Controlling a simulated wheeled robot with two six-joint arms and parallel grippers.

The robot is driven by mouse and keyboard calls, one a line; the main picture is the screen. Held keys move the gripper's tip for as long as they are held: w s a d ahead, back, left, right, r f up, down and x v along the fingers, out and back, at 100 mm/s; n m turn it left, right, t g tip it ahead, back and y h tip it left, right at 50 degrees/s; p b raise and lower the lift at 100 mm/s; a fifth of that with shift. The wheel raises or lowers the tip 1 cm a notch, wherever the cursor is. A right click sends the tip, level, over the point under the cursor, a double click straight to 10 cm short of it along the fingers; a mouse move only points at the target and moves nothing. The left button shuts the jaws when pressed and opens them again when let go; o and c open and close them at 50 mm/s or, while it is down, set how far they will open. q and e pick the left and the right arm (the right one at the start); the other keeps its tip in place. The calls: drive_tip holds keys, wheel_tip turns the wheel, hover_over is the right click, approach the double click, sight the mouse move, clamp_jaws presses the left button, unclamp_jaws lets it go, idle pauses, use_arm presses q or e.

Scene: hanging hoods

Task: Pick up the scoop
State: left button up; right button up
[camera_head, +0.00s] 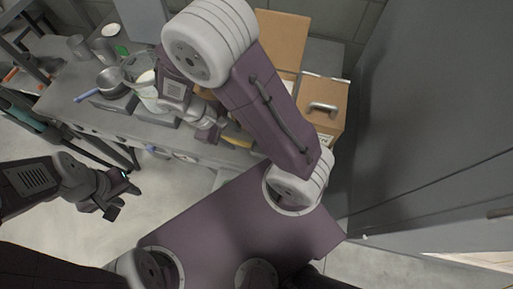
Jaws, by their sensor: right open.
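I cannot make out a scoop for certain in the head view. My right arm reaches up over the counter, and its gripper (212,126) is open above the counter's front part, beside a yellow thing (237,138) that is partly hidden. I cannot tell what the yellow thing is. My left gripper (121,194) hangs over the floor at the left, away from the counter; its fingers look apart and empty.
The grey counter (58,95) holds a pan (112,82) with a blue handle, metal cups (78,46) and bowls. A wooden box (336,92) with a metal handle (323,107) stands right of my right arm. A tall grey panel (430,110) closes off the right.

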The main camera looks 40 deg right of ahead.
sight(240, 142)
drive_tip(key=b+x, duration=0.1)
drive_tip(key=x, duration=0.4)
drive_tip(key=shift+d, duration=0.1)
clamp_jaws()
idle(1.2)
